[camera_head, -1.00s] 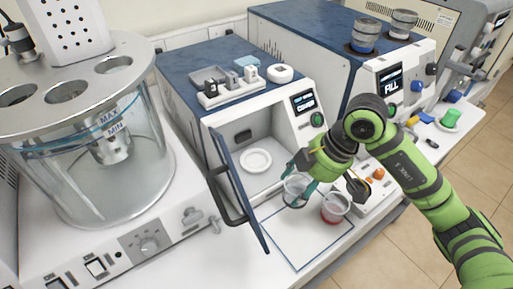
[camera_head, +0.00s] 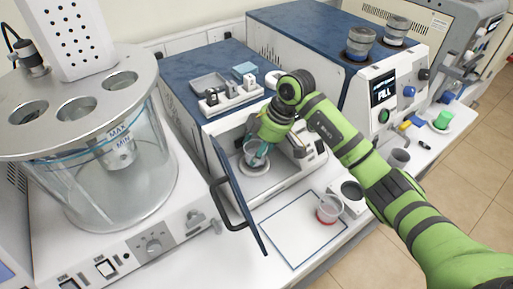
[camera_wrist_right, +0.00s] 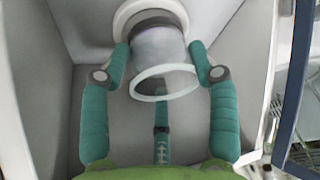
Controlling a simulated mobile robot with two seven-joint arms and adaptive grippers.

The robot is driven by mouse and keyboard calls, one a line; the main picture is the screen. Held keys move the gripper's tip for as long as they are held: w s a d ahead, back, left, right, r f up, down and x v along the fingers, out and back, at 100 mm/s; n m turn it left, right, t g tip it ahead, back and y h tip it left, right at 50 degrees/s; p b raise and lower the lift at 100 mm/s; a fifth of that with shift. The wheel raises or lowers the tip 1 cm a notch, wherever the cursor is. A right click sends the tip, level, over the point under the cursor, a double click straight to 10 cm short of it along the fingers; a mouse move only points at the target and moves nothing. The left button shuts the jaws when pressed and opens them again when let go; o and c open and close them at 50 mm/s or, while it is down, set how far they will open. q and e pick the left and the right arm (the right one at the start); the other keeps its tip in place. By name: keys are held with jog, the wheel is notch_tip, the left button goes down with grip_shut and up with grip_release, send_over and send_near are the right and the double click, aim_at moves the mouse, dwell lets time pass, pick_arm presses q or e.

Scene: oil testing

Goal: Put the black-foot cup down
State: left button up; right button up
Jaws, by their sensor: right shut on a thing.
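My right gripper (camera_head: 260,153) is inside the open white chamber, shut on a clear cup (camera_head: 250,148). In the right wrist view, the gripper's green fingers (camera_wrist_right: 160,73) press on both sides of the cup (camera_wrist_right: 158,48), whose open rim faces the camera. My left gripper is not in view.
The chamber's door (camera_head: 236,195) stands open at the left of its mouth. A red-bottomed cup (camera_head: 330,209) stands on the blue-outlined white mat (camera_head: 290,232) in front. A large glass bath (camera_head: 110,175) stands at the left. The mat's left part is clear.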

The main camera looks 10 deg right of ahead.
jog(key=shift+w+a, duration=0.15)
jog(key=shift+w, duration=0.15)
jog(key=shift+f+p, duration=0.45)
jog(key=shift+s+f, duration=0.1)
jog(key=shift+f, duration=0.2)
jog(key=shift+f, duration=0.15)
jog(key=o, duration=1.1)
jog(key=shift+c, duration=0.2)
jog(key=p+v, duration=0.9)
jog(key=v, duration=0.3)
